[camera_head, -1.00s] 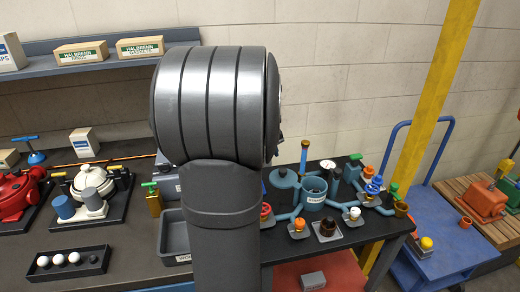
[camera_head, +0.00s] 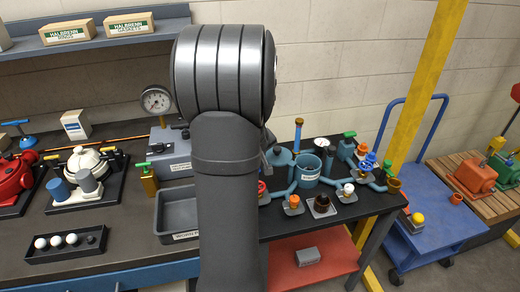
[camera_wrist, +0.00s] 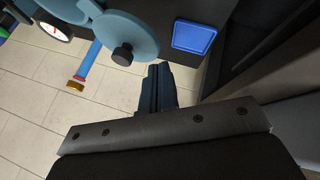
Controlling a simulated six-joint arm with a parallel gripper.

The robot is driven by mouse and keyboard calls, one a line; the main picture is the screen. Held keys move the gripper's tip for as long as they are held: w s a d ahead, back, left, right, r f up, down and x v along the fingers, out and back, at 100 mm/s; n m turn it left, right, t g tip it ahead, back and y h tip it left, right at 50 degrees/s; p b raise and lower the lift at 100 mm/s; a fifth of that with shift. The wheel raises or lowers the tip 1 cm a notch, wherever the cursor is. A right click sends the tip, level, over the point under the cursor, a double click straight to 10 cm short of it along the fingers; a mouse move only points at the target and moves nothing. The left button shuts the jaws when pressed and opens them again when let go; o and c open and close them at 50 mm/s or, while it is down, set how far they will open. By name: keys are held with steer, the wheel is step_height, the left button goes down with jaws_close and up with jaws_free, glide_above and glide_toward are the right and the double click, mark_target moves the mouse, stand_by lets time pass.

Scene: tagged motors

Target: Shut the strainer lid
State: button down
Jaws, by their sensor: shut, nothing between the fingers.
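The strainer (camera_head: 307,168) is an open teal cylinder with a white label, on the dark bench right of my arm. A teal round piece with a dark knob (camera_head: 280,156), which looks like its lid, is left of the opening. In the wrist view a teal disc with a dark knob (camera_wrist: 128,30) lies just above and left of my fingertips, apart from them. My gripper (camera_wrist: 153,68) is shut and empty, its fingertips near the disc's edge. In the head view my own arm hides the gripper.
Teal pipes with coloured valves (camera_head: 367,162) surround the strainer. An upright pipe with a brass end (camera_head: 299,124) stands behind it and shows in the wrist view (camera_wrist: 85,65). A blue square plate (camera_wrist: 195,36) is right of my fingers. A grey bin (camera_head: 176,215) sits left of my arm.

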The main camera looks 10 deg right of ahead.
mark_target(281, 154)
steer(key=d, duration=0.1)
steer(key=w+d+f, duration=0.1)
steer(key=w+d, duration=0.1)
steer(key=shift+w+d+f, duration=0.2)
steer(key=shift+d+f, duration=0.1)
steer(key=shift+d, duration=0.05)
steer(key=shift+w+d, duration=0.1)
steer(key=shift+d, duration=0.05)
